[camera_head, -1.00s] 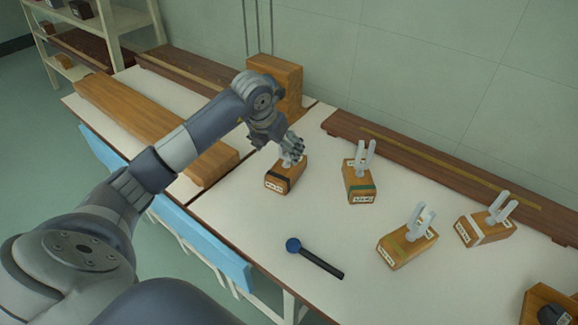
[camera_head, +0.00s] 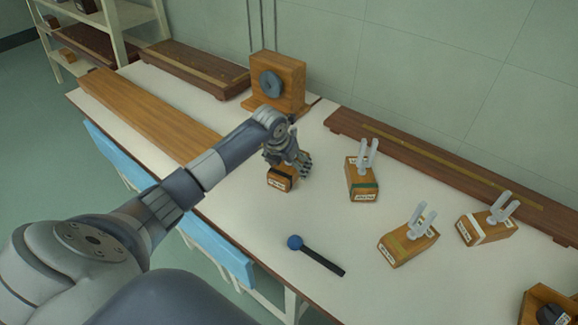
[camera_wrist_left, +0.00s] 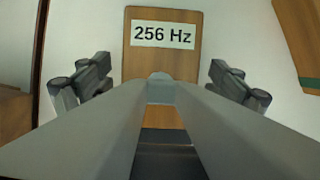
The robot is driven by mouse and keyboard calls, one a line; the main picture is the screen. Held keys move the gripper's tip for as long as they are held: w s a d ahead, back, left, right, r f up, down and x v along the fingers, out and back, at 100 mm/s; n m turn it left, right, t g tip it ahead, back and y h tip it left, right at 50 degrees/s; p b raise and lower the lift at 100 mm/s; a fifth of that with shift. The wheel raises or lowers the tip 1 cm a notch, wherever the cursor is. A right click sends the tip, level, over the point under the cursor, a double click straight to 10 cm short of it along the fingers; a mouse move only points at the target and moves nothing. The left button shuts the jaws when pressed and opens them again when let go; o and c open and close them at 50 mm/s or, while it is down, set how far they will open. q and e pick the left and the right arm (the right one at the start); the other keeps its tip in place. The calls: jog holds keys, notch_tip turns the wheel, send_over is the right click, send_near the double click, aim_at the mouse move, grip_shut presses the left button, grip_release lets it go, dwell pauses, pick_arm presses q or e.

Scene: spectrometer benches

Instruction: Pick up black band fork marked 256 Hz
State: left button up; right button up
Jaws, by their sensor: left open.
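The black band fork (camera_head: 280,181) is a wooden box with a black band, standing near the front edge of the bench. In the left wrist view its 256 Hz label (camera_wrist_left: 164,35) is readable on the wooden block, and the grey fork tines (camera_wrist_left: 160,92) rise large toward the camera. My left gripper (camera_head: 299,163) is over this box and hides the fork in the head view. In the left wrist view the open fingers of the gripper (camera_wrist_left: 160,75) stand on either side of the fork, apart from it. My right gripper is not in view.
Other fork boxes stand to the right: green band (camera_head: 363,184), yellow band (camera_head: 405,246) and white band (camera_head: 487,229). A blue-headed mallet (camera_head: 318,257) lies in front. A wooden stand with a dark disc (camera_head: 279,84) is behind, and a long dark rail (camera_head: 440,176) runs along the wall.

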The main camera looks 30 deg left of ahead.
pick_arm(q)
jog(key=c, duration=1.4)
jog(key=shift+r, duration=0.1)
jog(key=shift+c, duration=0.2)
jog(key=shift+r, duration=0.1)
